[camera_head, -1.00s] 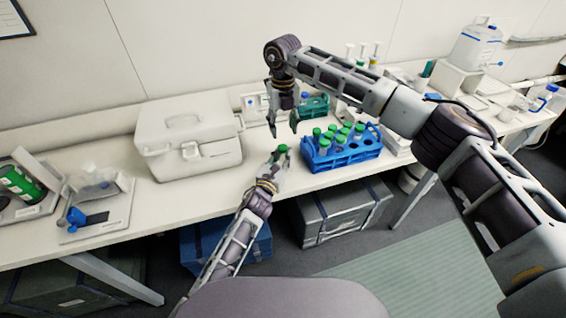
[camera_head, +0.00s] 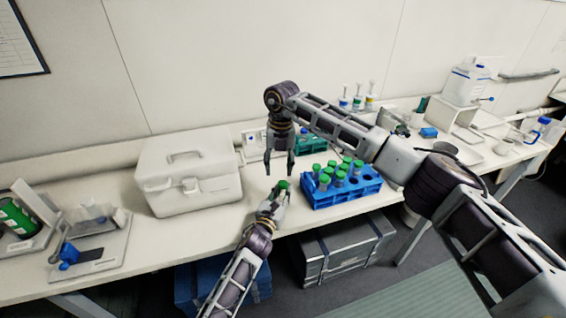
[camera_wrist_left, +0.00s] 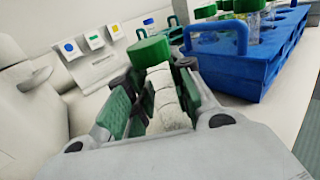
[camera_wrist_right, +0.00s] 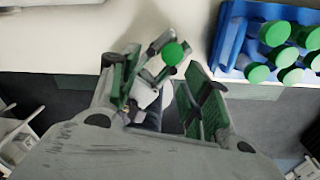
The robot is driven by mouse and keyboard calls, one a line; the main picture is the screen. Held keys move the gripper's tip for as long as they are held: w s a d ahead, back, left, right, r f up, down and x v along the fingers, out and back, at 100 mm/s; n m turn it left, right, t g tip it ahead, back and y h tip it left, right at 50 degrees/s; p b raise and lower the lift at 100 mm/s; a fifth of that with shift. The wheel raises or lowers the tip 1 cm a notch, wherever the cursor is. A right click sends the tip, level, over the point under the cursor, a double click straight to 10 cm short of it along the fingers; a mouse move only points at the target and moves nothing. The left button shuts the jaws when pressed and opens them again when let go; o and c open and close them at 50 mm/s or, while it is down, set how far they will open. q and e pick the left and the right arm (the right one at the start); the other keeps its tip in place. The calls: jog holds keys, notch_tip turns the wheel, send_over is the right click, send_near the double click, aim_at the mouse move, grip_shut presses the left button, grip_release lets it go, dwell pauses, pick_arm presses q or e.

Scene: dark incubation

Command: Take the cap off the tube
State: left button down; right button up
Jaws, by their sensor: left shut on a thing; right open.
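My left gripper (camera_head: 272,201) is shut on a tube with a green cap (camera_head: 283,184), held above the front of the bench. In the left wrist view the green cap (camera_wrist_left: 149,50) sits on top of the pale tube (camera_wrist_left: 166,98) between the pads of the left gripper (camera_wrist_left: 150,105). My right gripper (camera_head: 279,168) is open and points down, just above the held cap and apart from it. In the right wrist view the cap (camera_wrist_right: 173,54) shows between the open fingers of the right gripper (camera_wrist_right: 160,85).
A blue rack (camera_head: 340,195) with several green-capped tubes stands close to the right of the held tube. A white case (camera_head: 187,172) stands to the left. A green rack (camera_head: 311,145) stands behind. Bare bench (camera_head: 130,225) lies in front of the case.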

aim_at(283, 183)
jog(key=m, duration=0.4)
jog(key=shift+w+d+r, duration=0.2)
jog(key=shift+r, duration=0.1)
jog(key=m, duration=0.3)
jog(key=shift+w+d+r, duration=0.1)
jog(key=shift+d, duration=0.1)
jog(key=m, duration=0.4)
jog(key=shift+d+h, duration=0.2)
jog(key=shift+h, duration=0.1)
jog(key=m, duration=0.3)
jog(key=shift+m, duration=0.4)
jog(key=shift+f, duration=0.2)
jog(key=shift+f, duration=3.85)
jog(key=shift+c, duration=0.3)
